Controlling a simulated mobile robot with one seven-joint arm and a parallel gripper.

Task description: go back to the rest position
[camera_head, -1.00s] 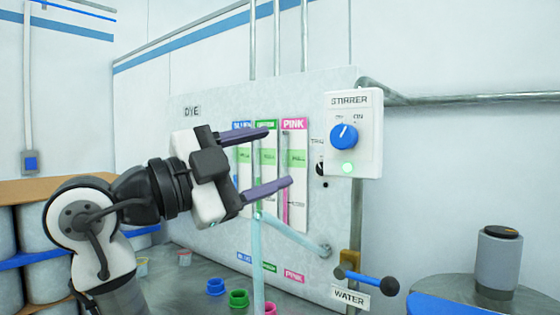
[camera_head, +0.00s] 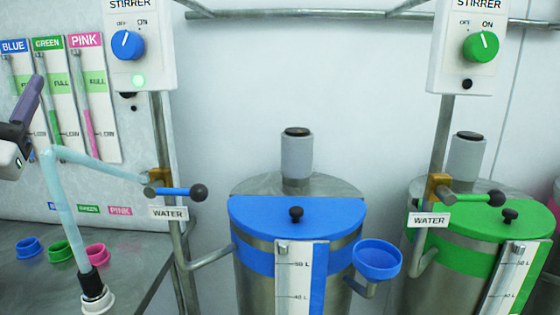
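My gripper (camera_head: 27,105) shows only in part at the left edge of the head view. One purple finger points up, with no second finger against it and nothing held; the other finger is outside the picture. It is in front of the dye panel (camera_head: 140,150), left of the pale tube (camera_head: 62,195).
A blue-lidded drum (camera_head: 295,213) with a blue funnel (camera_head: 377,258) stands in the middle, a green-lidded drum (camera_head: 480,216) at right. Water levers (camera_head: 180,191) and stirrer boxes (camera_head: 140,50) stick out. Blue, green and pink cups (camera_head: 97,254) stand on the steel bench.

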